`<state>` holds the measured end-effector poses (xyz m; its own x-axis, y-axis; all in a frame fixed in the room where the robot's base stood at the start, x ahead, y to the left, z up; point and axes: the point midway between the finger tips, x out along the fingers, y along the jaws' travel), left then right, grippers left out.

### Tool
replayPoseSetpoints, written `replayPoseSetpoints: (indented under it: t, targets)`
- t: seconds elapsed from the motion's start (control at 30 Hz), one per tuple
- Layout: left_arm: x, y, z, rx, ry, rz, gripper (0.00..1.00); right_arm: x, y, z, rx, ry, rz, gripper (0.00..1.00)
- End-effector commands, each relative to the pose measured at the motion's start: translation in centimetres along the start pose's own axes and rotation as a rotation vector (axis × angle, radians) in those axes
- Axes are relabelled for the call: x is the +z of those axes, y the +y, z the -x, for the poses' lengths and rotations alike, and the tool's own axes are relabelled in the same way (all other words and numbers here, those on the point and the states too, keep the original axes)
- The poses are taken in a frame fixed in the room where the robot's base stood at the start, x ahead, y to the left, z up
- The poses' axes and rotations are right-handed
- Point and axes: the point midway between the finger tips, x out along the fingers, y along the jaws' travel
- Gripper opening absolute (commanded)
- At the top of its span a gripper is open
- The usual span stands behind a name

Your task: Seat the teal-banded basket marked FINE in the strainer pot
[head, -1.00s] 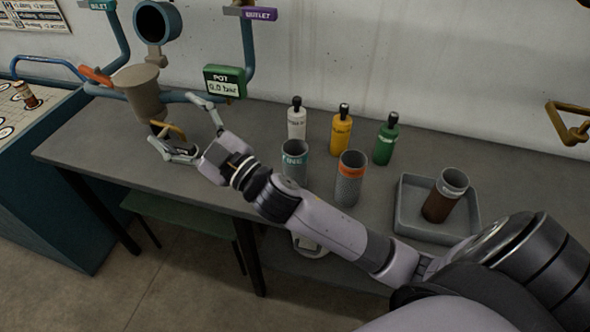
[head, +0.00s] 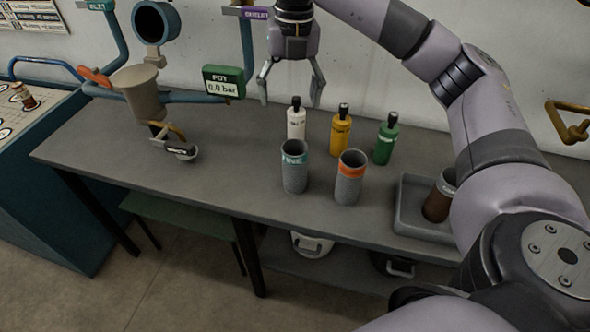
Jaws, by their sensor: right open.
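The teal-banded basket (head: 294,172) stands upright on the grey bench, its band lettering small but seeming to read FINE. The strainer pot (head: 139,93) is the beige cup at the left on the blue pipework; its inside is hard to see. A brass-coloured handle or pipe (head: 172,130) and a dark labelled piece (head: 181,152) sit below it. My right gripper (head: 290,98) is open and empty, pointing down above and behind the basket, near the white bottle. My left gripper is not in view.
An orange-banded basket (head: 349,180) stands just right of the teal one. White (head: 296,122), yellow (head: 340,133) and green (head: 385,142) bottles stand behind. A grey tray (head: 410,215) holds a brown-stained basket (head: 438,203). An open blue ring (head: 156,22) stands above the pot.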

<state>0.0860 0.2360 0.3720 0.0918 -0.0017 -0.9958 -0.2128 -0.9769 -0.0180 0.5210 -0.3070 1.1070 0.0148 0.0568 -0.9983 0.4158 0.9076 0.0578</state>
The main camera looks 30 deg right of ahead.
Motion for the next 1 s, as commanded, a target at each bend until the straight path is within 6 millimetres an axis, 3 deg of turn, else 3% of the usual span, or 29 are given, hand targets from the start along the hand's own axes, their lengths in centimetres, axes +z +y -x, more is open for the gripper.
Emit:
replayPoseSetpoints:
  t: [0.07,0.17,0.4,0.63,1.0]
  targets:
    - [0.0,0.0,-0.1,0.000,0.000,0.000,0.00,0.3,-1.4,0.6,-0.045,-0.011,-0.035,0.73]
    - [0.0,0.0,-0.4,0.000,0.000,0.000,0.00,0.4,-2.0,-0.1,-0.063,-0.010,-0.047,0.73]
    - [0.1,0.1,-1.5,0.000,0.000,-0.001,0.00,0.4,-2.2,-4.8,-0.060,-0.005,-0.045,0.73]
    - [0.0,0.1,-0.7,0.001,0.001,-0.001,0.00,0.5,-2.4,-9.1,-0.060,-0.008,-0.043,0.73]
    - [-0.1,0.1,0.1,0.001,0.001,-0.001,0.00,0.9,-2.3,-12.4,-0.059,-0.009,-0.043,0.73]
